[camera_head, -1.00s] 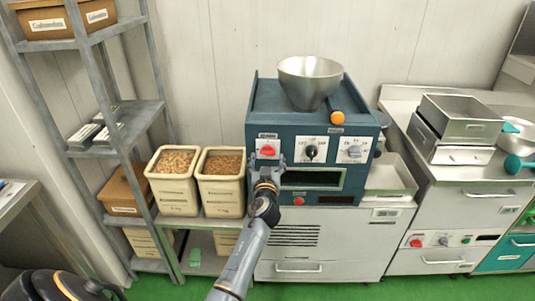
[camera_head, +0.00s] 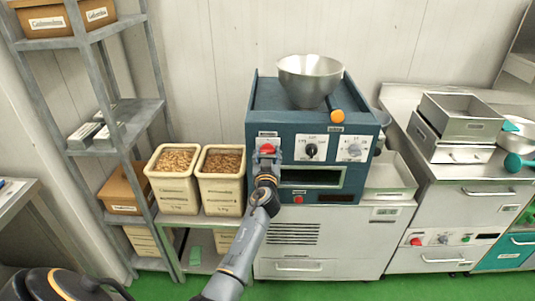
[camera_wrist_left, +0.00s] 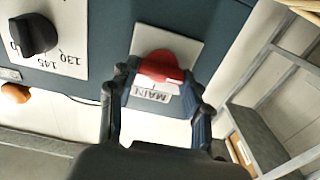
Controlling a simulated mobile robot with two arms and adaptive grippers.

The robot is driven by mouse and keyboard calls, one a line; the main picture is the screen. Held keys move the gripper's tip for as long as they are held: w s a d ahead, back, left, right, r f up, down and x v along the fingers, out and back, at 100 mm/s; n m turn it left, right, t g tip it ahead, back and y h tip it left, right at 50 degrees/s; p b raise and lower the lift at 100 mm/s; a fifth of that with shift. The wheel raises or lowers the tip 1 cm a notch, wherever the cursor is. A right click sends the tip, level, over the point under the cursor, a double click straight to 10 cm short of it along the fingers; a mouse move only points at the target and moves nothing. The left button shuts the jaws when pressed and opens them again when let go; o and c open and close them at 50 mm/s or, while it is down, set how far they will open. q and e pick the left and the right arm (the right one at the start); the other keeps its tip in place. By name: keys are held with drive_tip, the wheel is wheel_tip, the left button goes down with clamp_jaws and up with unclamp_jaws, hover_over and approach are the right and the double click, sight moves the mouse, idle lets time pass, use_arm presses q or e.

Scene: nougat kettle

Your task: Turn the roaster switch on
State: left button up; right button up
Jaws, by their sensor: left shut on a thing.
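The blue roaster (camera_head: 350,112) stands on a light grey cabinet, with a metal hopper bowl on top. Its red switch (camera_head: 267,149) is on a white plate at the left of the front panel. In the left wrist view the red switch (camera_wrist_left: 160,68) sits on a plate marked MAIN. My left gripper (camera_head: 267,160) is at the switch, and in the left wrist view its fingers (camera_wrist_left: 158,88) are closed on both sides of the red knob. The fingers hide part of the knob in the head view. My right gripper is not seen.
Two bins of nuts (camera_head: 222,163) stand left of the roaster, beside a grey shelf rack (camera_head: 115,104). Metal trays (camera_head: 460,117) are on the right counter.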

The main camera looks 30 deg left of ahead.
use_arm(q)
drive_tip(key=shift+m, duration=0.3)
drive_tip(key=m+b, duration=0.1)
drive_tip(key=m, duration=0.1)
drive_tip(key=shift+d+f+m, duration=0.1)
drive_tip(key=shift+m, duration=0.3)
drive_tip(key=m+b, duration=0.1)
drive_tip(key=m, duration=0.3)
drive_tip(key=shift+m, duration=0.3)
drive_tip(key=m, duration=0.4)
drive_tip(key=shift+w+d+m, duration=0.1)
drive_tip(key=shift+m, duration=0.2)
drive_tip(key=m, duration=0.5)
drive_tip(key=shift+f, duration=0.2)
drive_tip(key=shift+m, duration=0.3)
drive_tip(key=o, duration=1.2)
drive_tip(key=shift+c, duration=0.2)
